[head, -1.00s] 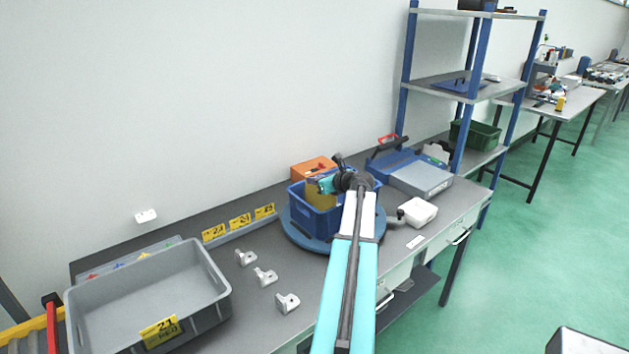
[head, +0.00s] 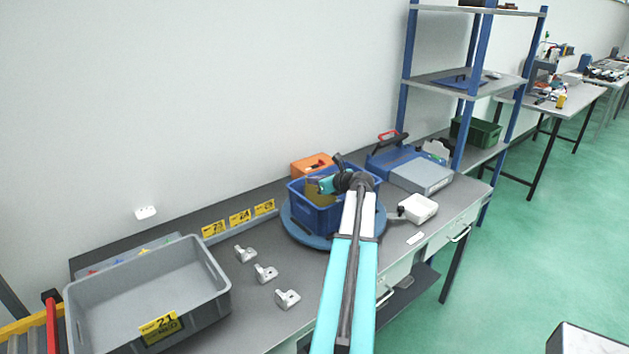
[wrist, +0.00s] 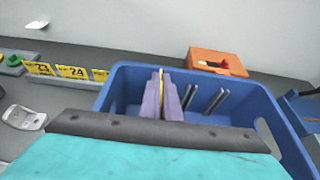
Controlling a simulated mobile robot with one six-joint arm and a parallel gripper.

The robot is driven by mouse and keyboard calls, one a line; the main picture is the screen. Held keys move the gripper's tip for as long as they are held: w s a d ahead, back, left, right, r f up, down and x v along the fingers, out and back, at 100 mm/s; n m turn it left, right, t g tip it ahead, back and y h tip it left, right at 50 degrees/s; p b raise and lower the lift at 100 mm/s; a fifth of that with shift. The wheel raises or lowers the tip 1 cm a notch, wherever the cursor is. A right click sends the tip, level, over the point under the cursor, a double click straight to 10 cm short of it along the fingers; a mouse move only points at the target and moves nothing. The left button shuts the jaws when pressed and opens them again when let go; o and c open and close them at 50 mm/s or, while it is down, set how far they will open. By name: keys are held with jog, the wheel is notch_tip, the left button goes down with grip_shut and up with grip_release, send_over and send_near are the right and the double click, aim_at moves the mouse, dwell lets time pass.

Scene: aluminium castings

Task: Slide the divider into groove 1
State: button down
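The blue bin (head: 318,222) stands on a round blue base (head: 297,239) on the bench. My gripper (head: 326,184) is over the bin, its fingers reaching inside. In the wrist view the purple fingers (wrist: 161,97) are closed on the thin yellow divider (wrist: 161,76), seen nearly edge-on. The divider (head: 315,191) is upright and mostly inside the bin. Grey upright ribs (wrist: 214,102) show inside the bin to the right of the fingers. The divider's lower edge is hidden, and I cannot tell which groove it is in.
An orange box (head: 312,165) stands behind the bin. A blue and grey case (head: 420,176) and a white device (head: 418,209) are at right. Three metal castings (head: 265,273) lie on the bench at left, near a large grey crate (head: 205,318).

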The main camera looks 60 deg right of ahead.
jog(key=shift+f+b, duration=0.5)
jog(key=shift+f, duration=0.7)
jog(key=c, duration=2.4)
grip_release()
jog(key=shift+c, duration=0.2)
jog(key=o, duration=0.5)
jog(key=shift+f, duration=0.1)
jog(key=shift+s, duration=0.1)
jog(key=b+v, duration=0.3)
jog(key=v, duration=1.1)
